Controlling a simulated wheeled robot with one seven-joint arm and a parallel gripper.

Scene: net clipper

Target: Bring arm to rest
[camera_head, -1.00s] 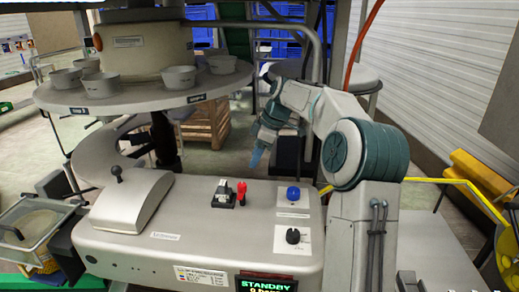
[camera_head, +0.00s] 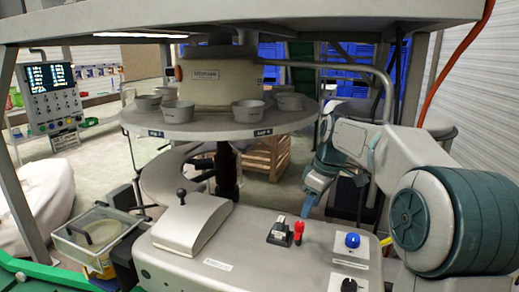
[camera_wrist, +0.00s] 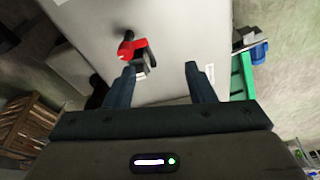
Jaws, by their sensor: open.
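My gripper (camera_wrist: 160,88) is open and empty in the wrist view, its two dark fingers spread apart over the light grey machine top. In the head view my gripper (camera_head: 308,207) hangs at the end of my bent arm, pointing down above the far right part of the machine housing (camera_head: 250,262). The red lever switch (camera_head: 298,230) with its black base stands on the housing to the left of and below the fingers. It also shows in the wrist view (camera_wrist: 136,50), near the left finger but not held. A blue button (camera_head: 352,240) sits to its right.
A round table (camera_head: 222,128) with several grey cups stands behind the housing. A metal frame beam (camera_head: 240,20) crosses overhead. A control panel (camera_head: 50,98) is at the left, and a clear bin (camera_head: 97,232) stands left of the housing. A wooden crate (camera_head: 266,158) is behind.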

